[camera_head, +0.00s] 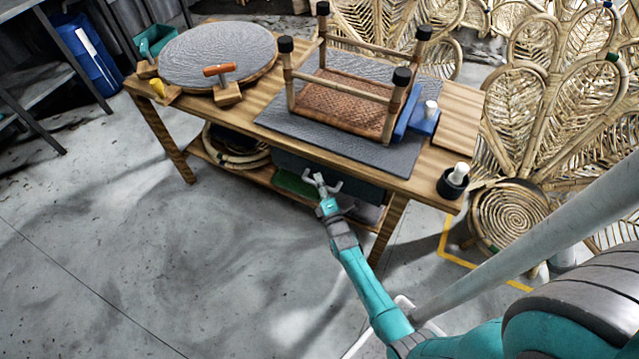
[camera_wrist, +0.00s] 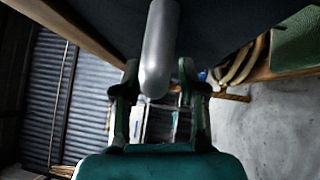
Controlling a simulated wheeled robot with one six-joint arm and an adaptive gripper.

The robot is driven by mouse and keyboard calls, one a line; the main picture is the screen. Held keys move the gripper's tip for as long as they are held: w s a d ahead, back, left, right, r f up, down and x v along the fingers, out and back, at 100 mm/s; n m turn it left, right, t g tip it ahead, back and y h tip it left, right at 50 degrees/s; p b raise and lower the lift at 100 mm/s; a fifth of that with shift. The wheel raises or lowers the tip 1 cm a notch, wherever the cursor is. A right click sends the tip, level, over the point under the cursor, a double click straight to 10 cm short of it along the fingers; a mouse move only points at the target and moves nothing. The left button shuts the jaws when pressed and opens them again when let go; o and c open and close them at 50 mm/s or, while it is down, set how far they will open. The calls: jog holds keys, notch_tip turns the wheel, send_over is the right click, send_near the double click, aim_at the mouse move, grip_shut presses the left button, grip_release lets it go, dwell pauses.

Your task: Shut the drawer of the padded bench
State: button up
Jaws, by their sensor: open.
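The padded bench (camera_head: 230,118) is a wooden table with a grey pad (camera_head: 278,118) on its top. Its dark drawer (camera_head: 345,183) shows below the front edge of the top, partly behind my gripper; how far it stands out I cannot tell. My gripper (camera_head: 322,182) is open in front of the drawer. In the wrist view, a silver bar handle (camera_wrist: 157,58) reaches between the two open fingers (camera_wrist: 158,78), with the dark drawer surface (camera_wrist: 215,25) behind it. Whether a finger touches the handle I cannot tell.
An upturned rattan stool (camera_head: 345,103), a round grey disc (camera_head: 217,55) and a wooden-handled tool (camera_head: 226,90) are on the bench top. A black cup with a white bottle (camera_head: 453,181) sits at the right corner. Rattan chairs (camera_head: 540,100) crowd the right. The floor (camera_head: 130,240) left is clear.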

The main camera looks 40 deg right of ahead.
jog(key=v, duration=1.2)
dwell(0.5)
jog(key=s+a+r+m+y, duration=0.2)
jog(key=s+a+r+m, duration=0.2)
jog(key=s+a, duration=0.4)
jog(key=s+a+r+m+y, duration=0.35)
jog(key=s+a, duration=0.25)
jog(key=s, duration=0.4)
jog(key=s+a+r+m+g+y, duration=0.1)
jog(key=s+a+r+m, duration=0.1)
jog(key=s+r, duration=0.3)
jog(key=s+a+r+m+g+y, duration=0.1)
jog(key=s+r+m, duration=0.4)
jog(key=r, duration=0.8)
jog(key=shift+s+a+r+g+y, duration=0.35)
jog(key=shift+s+a, duration=0.2)
jog(key=shift+a, duration=0.35)
